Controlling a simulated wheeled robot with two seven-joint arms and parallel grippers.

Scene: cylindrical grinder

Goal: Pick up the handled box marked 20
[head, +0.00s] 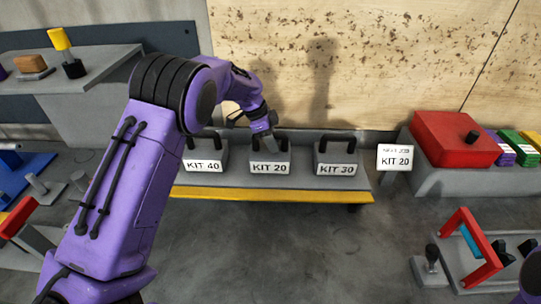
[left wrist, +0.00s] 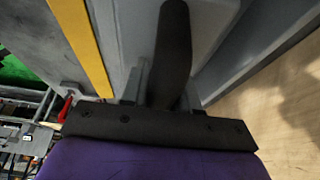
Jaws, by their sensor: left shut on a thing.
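The grey box marked KIT 20 (head: 270,169) is the middle one of three handled boxes on a low grey bench (head: 225,187) with a yellow front edge. It appears level with its neighbours and resting on the bench. My left gripper (head: 267,143) reaches down from behind and above and is shut on its dark handle. In the left wrist view the dark handle (left wrist: 173,50) runs up between the fingers (left wrist: 162,92). The fingertips are partly hidden there. My right gripper is not in view.
KIT 40 (head: 203,165) stands close on the left and KIT 30 (head: 336,169) on the right. A sign reading KIT 20 (head: 395,158) stands right of the bench, by a red box (head: 455,140). A wooden wall (head: 370,60) rises behind. The floor in front is clear.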

